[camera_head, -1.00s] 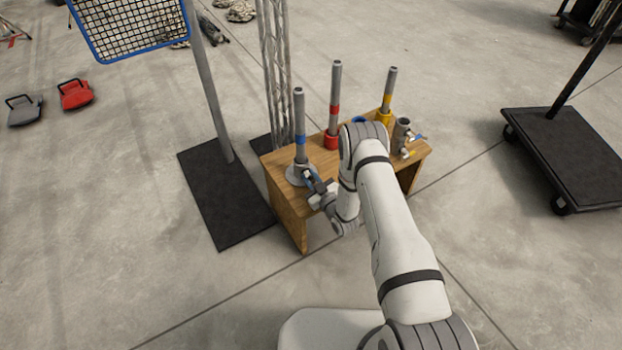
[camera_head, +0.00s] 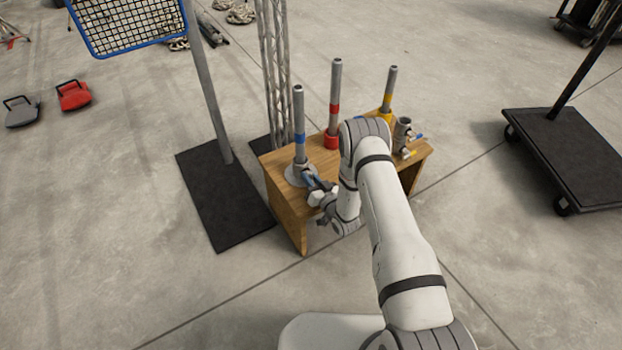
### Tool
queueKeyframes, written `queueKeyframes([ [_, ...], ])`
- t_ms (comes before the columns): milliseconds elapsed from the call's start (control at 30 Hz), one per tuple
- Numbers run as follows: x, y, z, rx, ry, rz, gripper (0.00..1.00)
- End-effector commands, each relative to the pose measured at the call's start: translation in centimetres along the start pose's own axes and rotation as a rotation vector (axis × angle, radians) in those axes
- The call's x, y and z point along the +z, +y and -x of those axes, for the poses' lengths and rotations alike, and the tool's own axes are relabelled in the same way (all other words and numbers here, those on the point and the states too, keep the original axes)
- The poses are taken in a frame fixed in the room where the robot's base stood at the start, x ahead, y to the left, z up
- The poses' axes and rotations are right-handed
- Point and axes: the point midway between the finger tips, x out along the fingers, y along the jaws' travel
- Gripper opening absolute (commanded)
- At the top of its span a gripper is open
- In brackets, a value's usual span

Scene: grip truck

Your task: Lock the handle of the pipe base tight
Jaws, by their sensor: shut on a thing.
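A grey pipe with a blue band (camera_head: 299,125) stands upright in a round grey pipe base (camera_head: 292,177) at the left front of the wooden table (camera_head: 278,196). My gripper (camera_head: 312,181) is at the right side of this base, at the height of its handle, and is shut on the handle. The handle is small and mostly hidden by my gripper, so its exact angle cannot be told. Two more upright pipes stand behind, one with a red band and red base (camera_head: 333,110) and one with a yellow band and yellow base (camera_head: 389,95).
A short grey fitting with blue and yellow levers (camera_head: 403,133) stands at the table's right. A black plate with a pole (camera_head: 222,205) lies left of the table, near a metal truss (camera_head: 275,70). A black cart (camera_head: 565,150) stands at right. The floor in front is clear.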

Motion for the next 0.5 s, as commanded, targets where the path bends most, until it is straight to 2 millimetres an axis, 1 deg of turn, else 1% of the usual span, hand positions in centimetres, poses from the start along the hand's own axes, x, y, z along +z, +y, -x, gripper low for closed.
queueKeyframes([
  [33,-0.18,0.29,-0.05,0.007,0.004,-0.003,0.0],
  [433,-0.23,0.3,-0.08,0.007,0.005,-0.009,0.0],
  [467,-0.23,0.3,-0.08,0.007,0.005,-0.009,0.22],
  [500,-0.23,0.29,-0.08,0.007,0.005,-0.009,0.25],
])
